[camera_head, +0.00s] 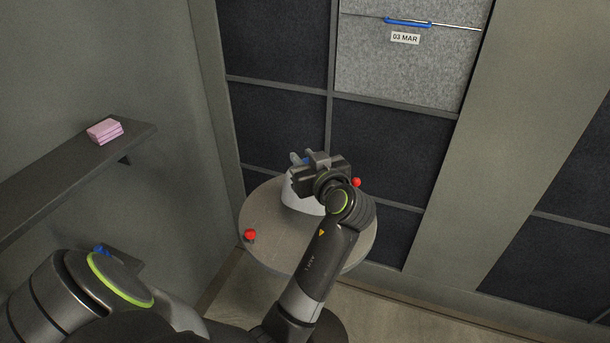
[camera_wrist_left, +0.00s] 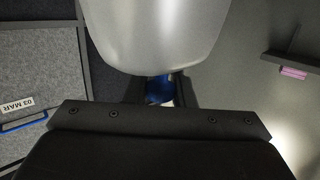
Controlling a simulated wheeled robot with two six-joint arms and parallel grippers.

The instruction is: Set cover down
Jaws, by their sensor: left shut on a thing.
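The cover (camera_head: 301,194) is a pale, smooth dome over the round grey table, partly hidden by my left gripper and arm. In the left wrist view the cover (camera_wrist_left: 153,35) fills the top middle, large and close. My left gripper (camera_head: 303,161) is at the upper part of the cover, shut on it. I cannot tell whether the cover touches the table. My right gripper cannot be made out.
The round table (camera_head: 274,256) has a red knob (camera_head: 250,236) at its left and another red knob (camera_head: 356,182) at its right. A dark shelf (camera_head: 60,178) on the left wall carries a pink stack (camera_head: 105,131). A panelled wall with a "03 MAR" label (camera_head: 405,38) stands behind.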

